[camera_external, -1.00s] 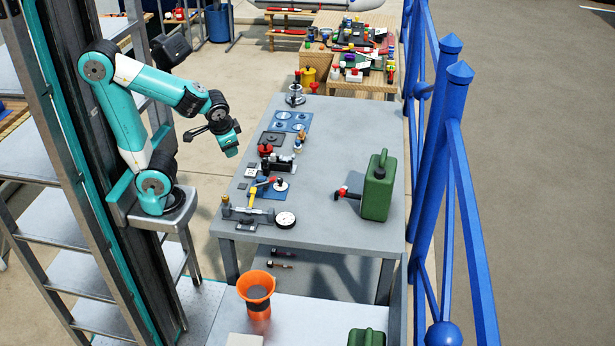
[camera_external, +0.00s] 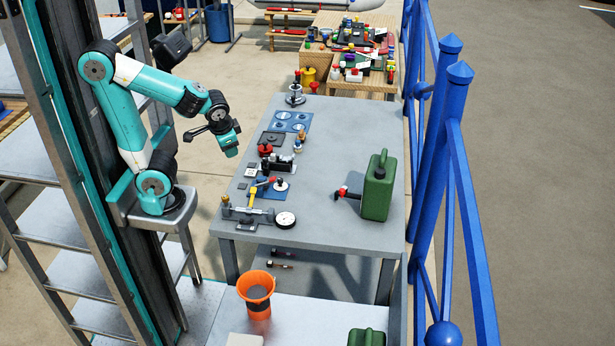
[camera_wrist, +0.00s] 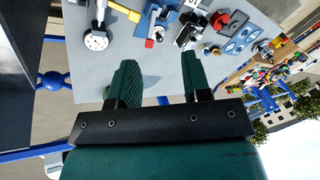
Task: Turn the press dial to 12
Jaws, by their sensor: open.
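A round white dial face (camera_external: 285,219) with a dark rim is at the near end of the grey table, beside a grey metal fixture (camera_external: 250,213). It looks like the press dial, but its marks are too small to read. The dial also shows at the upper left of the wrist view (camera_wrist: 96,40). My gripper (camera_external: 230,147) is raised above the table's left edge, up and left of the dial and well apart from it. In the wrist view my gripper's two green fingers (camera_wrist: 158,62) stand apart with nothing between them.
A row of small fixtures lines the table's left side, with a red knob (camera_external: 265,150) and a blue plate with round parts (camera_external: 291,121). A green can (camera_external: 377,190) stands at right. An orange funnel-shaped container (camera_external: 257,290) is in front. The table's (camera_external: 335,140) middle is clear.

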